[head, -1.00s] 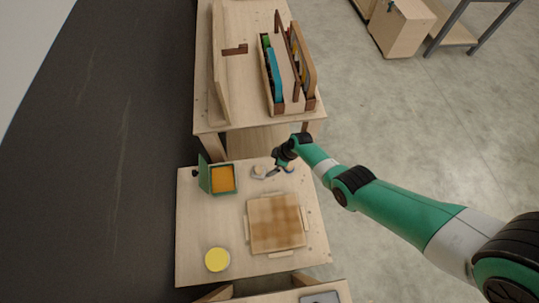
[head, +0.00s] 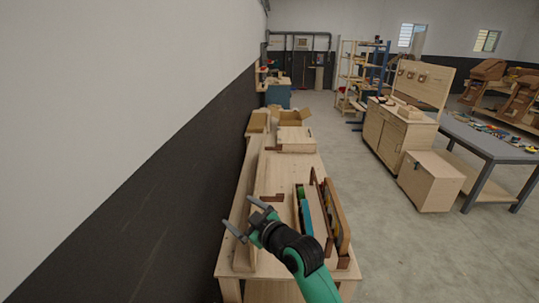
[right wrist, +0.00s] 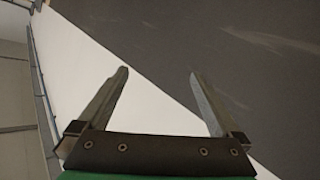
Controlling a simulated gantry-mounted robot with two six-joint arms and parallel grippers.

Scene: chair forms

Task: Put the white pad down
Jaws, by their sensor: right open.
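My right gripper (head: 243,216) is open and held in the air at the near left end of the long wooden bench (head: 225,265). In the right wrist view its two fingers (right wrist: 158,73) stand wide apart with nothing between them. I see no white pad in either present view. My left gripper is not in view.
A wooden rack (head: 343,228) with coloured upright pieces stands on the bench, right of my gripper. A tall wooden board (head: 247,232) runs along the bench's left side. The dark wall (head: 175,215) is close on the left. Open floor (head: 395,250) lies right.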

